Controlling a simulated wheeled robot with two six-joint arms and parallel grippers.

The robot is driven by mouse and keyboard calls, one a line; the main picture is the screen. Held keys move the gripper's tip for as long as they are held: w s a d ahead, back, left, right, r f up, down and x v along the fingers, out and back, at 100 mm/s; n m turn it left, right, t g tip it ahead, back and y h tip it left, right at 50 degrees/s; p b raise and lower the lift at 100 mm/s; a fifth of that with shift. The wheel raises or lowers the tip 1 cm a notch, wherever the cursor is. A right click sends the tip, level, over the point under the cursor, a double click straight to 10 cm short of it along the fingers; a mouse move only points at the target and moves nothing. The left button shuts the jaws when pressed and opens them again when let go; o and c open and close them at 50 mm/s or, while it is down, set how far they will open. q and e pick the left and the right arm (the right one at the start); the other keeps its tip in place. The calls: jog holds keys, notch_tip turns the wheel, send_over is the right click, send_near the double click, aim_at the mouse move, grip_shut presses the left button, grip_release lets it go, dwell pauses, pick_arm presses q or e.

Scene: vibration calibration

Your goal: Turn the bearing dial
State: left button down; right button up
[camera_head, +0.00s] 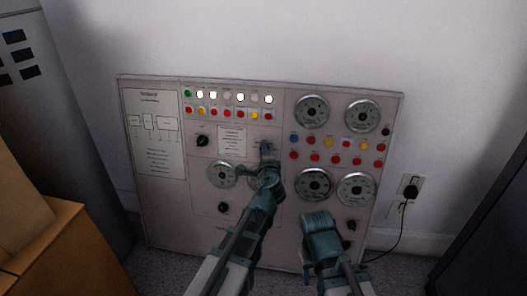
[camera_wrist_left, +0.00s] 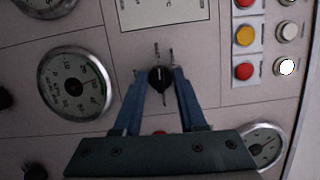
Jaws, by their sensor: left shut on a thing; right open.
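My left gripper (camera_head: 266,152) reaches up to the middle of the control panel (camera_head: 240,232). In the left wrist view its two blue fingers (camera_wrist_left: 160,76) are closed on the sides of a small black dial (camera_wrist_left: 160,82). Short marks are printed on the panel just above this dial. In the head view my gripper hides most of the dial, and its label is too small to read. My right gripper (camera_head: 320,224) is open and empty in front of the panel's lower right part, below the gauges.
Other black knobs sit at the left (camera_head: 202,141), lower middle (camera_head: 223,207) and lower right (camera_head: 350,226). Round gauges (camera_head: 313,111) and rows of coloured buttons cover the panel. A cardboard box (camera_head: 40,240) stands at left; a power socket (camera_head: 410,188) with a cable is at right.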

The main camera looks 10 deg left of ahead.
pick_arm(q)
jog(key=shift+a+n, duration=0.1)
jog(key=shift+n, duration=0.3)
pick_arm(e)
jog(key=shift+r, duration=0.15)
pick_arm(q)
jog(key=shift+c, duration=2.3)
grip_release()
jog(key=shift+s, duration=0.1)
